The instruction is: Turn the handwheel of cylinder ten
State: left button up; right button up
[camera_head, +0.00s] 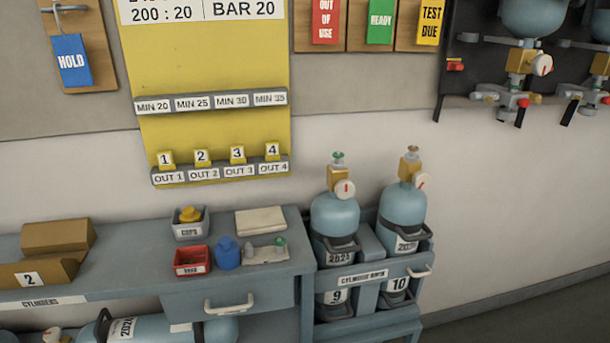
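Cylinder ten (402,206) is a blue-grey bottle in the right bay of the cylinder rack, with the label 10 (398,284) below it. It leans slightly to the right in the picture. A brass valve (408,169) sits on its neck, with a small tan handwheel (412,149) on top and a white gauge (422,181) with a red mark at its side. A dark strap or collar is around its lower body. Neither of my grippers is in view.
Cylinder nine (335,214), with a green handwheel (338,157), stands close on the left. The rack (366,268) has a pale handle at right. A bench (150,254) holds small bins, a blue bottle and cloths. Floor at right is clear.

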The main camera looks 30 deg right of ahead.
aim_at(421, 180)
jog(key=z, duration=1.4)
